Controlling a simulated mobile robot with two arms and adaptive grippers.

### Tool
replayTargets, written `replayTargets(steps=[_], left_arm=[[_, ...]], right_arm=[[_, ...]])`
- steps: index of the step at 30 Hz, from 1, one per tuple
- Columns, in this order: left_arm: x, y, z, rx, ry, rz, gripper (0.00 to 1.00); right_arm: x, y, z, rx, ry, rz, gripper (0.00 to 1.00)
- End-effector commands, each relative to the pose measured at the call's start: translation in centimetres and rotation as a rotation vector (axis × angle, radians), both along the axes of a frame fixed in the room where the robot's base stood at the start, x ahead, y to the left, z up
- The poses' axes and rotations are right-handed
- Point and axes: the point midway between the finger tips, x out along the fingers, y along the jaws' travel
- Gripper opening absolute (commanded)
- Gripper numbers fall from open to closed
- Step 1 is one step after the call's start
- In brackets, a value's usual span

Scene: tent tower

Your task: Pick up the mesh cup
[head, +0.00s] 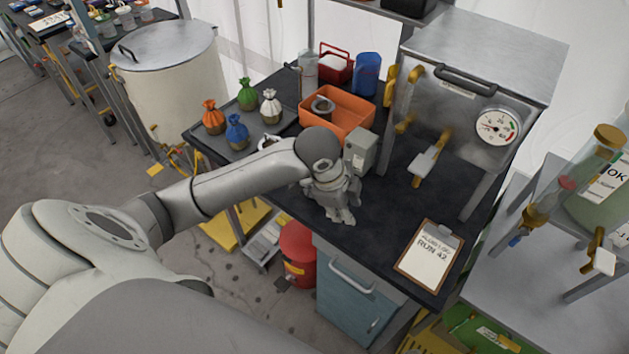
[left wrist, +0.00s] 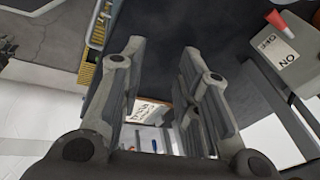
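A small grey cup (head: 322,107), which may be the mesh cup, sits in the orange bin (head: 346,126) toward the back of the dark bench; I cannot make out a mesh. Another round rimmed item (head: 269,143) is partly hidden behind my left arm. My left gripper (head: 340,218) hangs above the bench, in front of the orange bin and apart from it. In the left wrist view its two fingers (left wrist: 160,75) are spread with nothing between them. No cup shows in that view. My right gripper is not in view.
A grey switch box (head: 360,151) stands close to my left gripper. Several tied bags (head: 237,132) are on the tray at left. A gauge oven (head: 483,85) stands on the right, and a clipboard (head: 430,256) lies at the front right. The bench between is clear.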

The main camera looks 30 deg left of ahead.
Motion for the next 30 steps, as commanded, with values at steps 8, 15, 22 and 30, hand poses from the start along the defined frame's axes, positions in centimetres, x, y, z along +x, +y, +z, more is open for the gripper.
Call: replayTargets(steps=[8, 15, 22, 30], left_arm=[[3.5, 7.4, 7.4, 0.168, 0.025, -0.195, 0.3], [3.9, 10.7, 11.0, 0.21, 0.053, -0.254, 0.3], [4.3, 11.0, 9.0, 0.212, 0.062, -0.261, 0.3], [5.0, 11.0, 6.0, 0.212, 0.056, -0.26, 0.3]], right_arm=[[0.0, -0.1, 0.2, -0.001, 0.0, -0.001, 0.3], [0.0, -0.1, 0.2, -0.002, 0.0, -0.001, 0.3], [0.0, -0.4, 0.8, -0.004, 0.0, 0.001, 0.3], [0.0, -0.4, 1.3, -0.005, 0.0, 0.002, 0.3]])
